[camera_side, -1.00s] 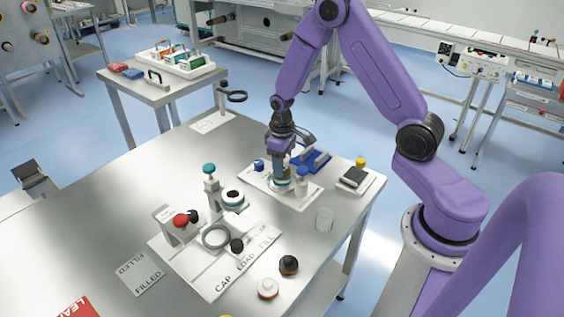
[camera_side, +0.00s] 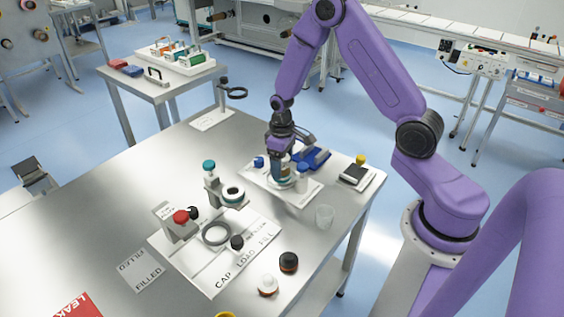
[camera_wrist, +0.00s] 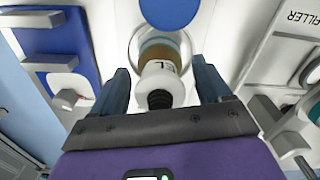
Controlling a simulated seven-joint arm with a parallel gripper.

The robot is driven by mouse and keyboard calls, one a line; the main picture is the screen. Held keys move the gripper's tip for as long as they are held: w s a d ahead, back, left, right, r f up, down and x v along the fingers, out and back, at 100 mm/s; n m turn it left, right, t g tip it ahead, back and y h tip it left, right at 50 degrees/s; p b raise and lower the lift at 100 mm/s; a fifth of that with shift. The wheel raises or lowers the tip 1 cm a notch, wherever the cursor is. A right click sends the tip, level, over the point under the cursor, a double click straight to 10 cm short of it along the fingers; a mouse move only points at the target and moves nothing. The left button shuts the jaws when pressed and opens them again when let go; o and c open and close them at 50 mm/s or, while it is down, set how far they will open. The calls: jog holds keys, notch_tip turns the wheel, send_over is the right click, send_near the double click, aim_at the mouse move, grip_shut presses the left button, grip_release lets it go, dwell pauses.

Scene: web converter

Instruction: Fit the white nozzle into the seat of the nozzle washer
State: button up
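A white cylindrical part (camera_wrist: 160,85) with lettering, a dark ribbed end and a brown-and-teal band stands between my fingers in the wrist view. It looks like the white nozzle, though I cannot be sure. My gripper (camera_wrist: 162,72) has one finger on each side of it, with visible gaps, so it is open. The part's far end meets a pale round seat area, mostly hidden; I cannot tell how it sits there. In the side view my gripper (camera_side: 284,160) is low over the white base plate (camera_side: 302,203), apparently the nozzle washer, and hides most of the part.
The filling station with a ring (camera_side: 216,234) is at left. The table's left side is largely bare.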

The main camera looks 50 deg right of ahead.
notch_tip(320, 180, up, 17)
jog(key=shift+r, duration=0.2)
dwell(0.7)
jog(key=s+a+r+n, duration=0.2)
jog(key=s+a+n, duration=0.3)
jog(key=s+a, duration=0.7)
jog(key=s+n, duration=0.4)
jog(key=s, duration=1.2)
jog(key=shift+s+d+n, duration=0.3)
jog(key=shift+s+d, duration=0.05)
jog(key=shift+f, duration=0.1)
jog(key=shift+c, duration=0.2)
